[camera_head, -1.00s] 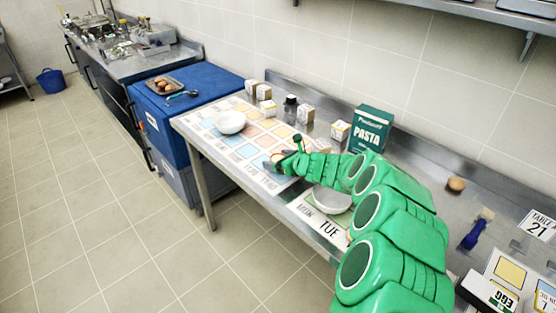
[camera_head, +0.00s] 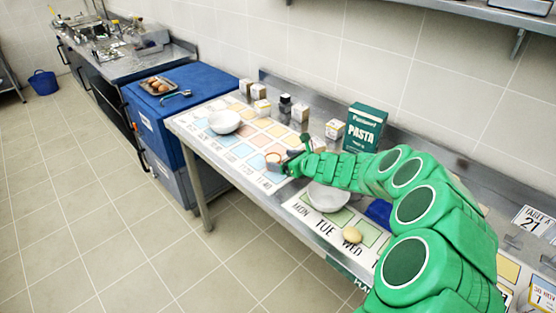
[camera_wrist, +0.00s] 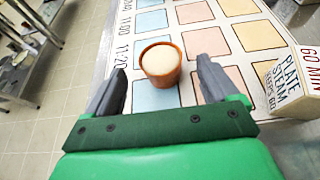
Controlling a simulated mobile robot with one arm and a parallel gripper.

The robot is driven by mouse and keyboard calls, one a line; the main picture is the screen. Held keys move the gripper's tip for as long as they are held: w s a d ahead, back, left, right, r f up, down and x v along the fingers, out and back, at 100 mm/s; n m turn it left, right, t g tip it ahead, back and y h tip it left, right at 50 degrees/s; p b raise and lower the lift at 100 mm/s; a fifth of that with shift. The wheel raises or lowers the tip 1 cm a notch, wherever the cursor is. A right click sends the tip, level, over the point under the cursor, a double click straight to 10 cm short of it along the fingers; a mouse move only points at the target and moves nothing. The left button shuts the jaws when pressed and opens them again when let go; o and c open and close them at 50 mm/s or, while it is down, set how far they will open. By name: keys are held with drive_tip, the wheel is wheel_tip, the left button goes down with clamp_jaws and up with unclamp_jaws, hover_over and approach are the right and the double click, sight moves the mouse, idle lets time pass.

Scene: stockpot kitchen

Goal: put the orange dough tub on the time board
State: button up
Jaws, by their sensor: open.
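The orange dough tub (camera_head: 273,160), an orange-brown cup with pale dough, stands upright on the time board (camera_head: 243,152), a white sheet with coloured squares and printed times. In the wrist view the tub (camera_wrist: 161,66) overlaps a pale blue square, near the 11:20 label on the board (camera_wrist: 131,42). My gripper (camera_wrist: 160,68) is open, with one dark finger on each side of the tub and a visible gap on both sides. In the head view my gripper (camera_head: 287,163) is just right of the tub, partly hiding that part of the board.
A white bowl (camera_head: 224,122) stands on the board's left part. Small boxes (camera_head: 262,107) and a green pasta box (camera_head: 364,127) line the back. Another bowl (camera_head: 327,197) and an egg-like thing (camera_head: 352,235) are near the front edge, below my arm.

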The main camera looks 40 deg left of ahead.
drive_tip(key=shift+v, duration=3.25)
drive_tip(key=shift+r, duration=0.1)
